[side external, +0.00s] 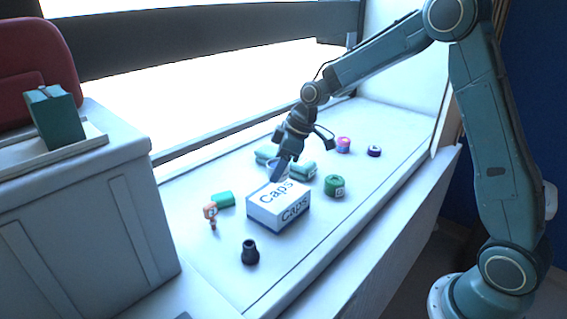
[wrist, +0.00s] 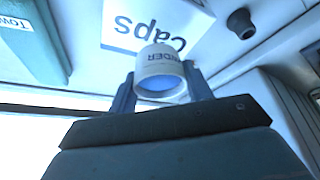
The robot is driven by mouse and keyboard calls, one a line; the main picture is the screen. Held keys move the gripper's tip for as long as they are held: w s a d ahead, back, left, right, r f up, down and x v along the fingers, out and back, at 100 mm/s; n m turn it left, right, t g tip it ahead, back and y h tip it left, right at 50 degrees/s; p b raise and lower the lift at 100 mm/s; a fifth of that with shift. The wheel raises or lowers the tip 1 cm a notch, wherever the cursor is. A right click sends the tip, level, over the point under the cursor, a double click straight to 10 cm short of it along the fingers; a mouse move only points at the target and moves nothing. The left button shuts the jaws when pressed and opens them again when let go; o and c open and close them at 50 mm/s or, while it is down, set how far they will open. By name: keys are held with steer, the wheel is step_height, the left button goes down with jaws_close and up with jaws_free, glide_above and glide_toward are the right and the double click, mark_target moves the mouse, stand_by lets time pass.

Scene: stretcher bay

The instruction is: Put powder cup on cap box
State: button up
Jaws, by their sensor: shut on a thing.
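The powder cup (wrist: 161,72) is a small white cup with dark lettering and a bluish opening, seen in the wrist view. My gripper (wrist: 160,82) is shut on it, with one finger on each side. In the side external view the cup is mostly hidden by my gripper (side external: 281,170), which points down at the back edge of the cap box. The cap box (side external: 279,204) is white with dark "Caps" lettering and lies on the pale surface. It also shows beyond the cup in the wrist view (wrist: 122,32). I cannot tell whether cup and box touch.
A black fitting (side external: 250,252) stands in front of the box. A small green item (side external: 223,199) and an orange-brown figure (side external: 211,214) lie left. A green roll (side external: 334,186), pink roll (side external: 343,145) and purple roll (side external: 374,151) are right. A grey case (side external: 90,205) stands far left.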

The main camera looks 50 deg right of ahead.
steer(key=shift+f, duration=2.15)
steer(key=shift+f, duration=0.15)
steer(key=o, duration=1)
steer(key=shift+c, duration=0.2)
steer(key=v, duration=1.2)
steer(key=shift+s, duration=0.1)
